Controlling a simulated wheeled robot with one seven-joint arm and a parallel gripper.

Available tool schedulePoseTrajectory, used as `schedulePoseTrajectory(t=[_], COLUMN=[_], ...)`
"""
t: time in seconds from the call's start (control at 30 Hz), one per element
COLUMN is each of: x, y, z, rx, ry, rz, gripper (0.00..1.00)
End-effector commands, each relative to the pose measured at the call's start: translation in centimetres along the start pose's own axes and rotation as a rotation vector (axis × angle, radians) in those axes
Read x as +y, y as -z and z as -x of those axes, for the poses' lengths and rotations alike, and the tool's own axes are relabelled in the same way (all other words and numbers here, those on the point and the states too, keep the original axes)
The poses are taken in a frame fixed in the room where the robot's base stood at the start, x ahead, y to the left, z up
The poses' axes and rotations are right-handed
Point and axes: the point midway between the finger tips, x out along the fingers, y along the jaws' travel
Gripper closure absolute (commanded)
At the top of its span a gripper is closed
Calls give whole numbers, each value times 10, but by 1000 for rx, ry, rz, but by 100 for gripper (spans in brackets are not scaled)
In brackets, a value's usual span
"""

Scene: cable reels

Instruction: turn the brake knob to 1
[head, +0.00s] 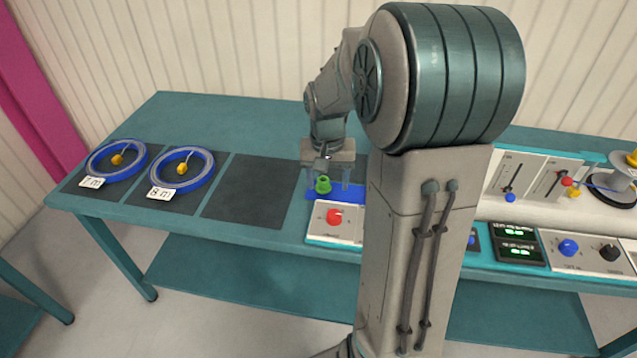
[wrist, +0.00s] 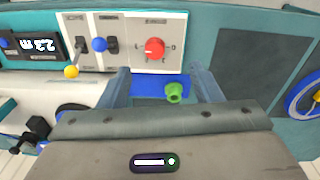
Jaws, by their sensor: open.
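Three knobs show in the head view: a red knob (head: 334,217) on a white panel, a blue knob (head: 568,248) and a black knob (head: 608,252) on a panel at right. Their labels are too small to read, so I cannot tell which is the brake knob. In the wrist view the red knob (wrist: 154,48) has small marks around it, not clearly legible. My gripper (head: 327,180) is open above a blue mat, its fingers on either side of a green piece (head: 323,185). In the wrist view my gripper (wrist: 163,80) is apart from the red knob.
Two blue cable reels (head: 182,168) lie on dark pads at left, with length cards. Slider panels (head: 510,180), green displays (head: 515,245) and a reel stand (head: 612,188) are at right. My arm hides the table's middle. An empty dark pad (head: 249,188) lies left of my gripper.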

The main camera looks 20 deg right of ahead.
Motion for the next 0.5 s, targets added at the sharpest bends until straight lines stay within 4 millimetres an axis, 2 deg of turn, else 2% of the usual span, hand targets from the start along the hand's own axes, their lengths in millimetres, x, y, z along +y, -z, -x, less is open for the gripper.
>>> schedulePoseTrajectory(t=[0.03, 0.1, 0.2, 0.37, 0.5], x=[6, 11, 16, 18, 18], y=[12, 24, 35, 41, 40], z=[-3, -10, -17, -26, -43], rx=[-18, -33, -45, -54, -58], ry=[6, 12, 19, 24, 24], rz=[-33, -68, -100, -121, -120], gripper=[41, 41, 41, 41, 41])
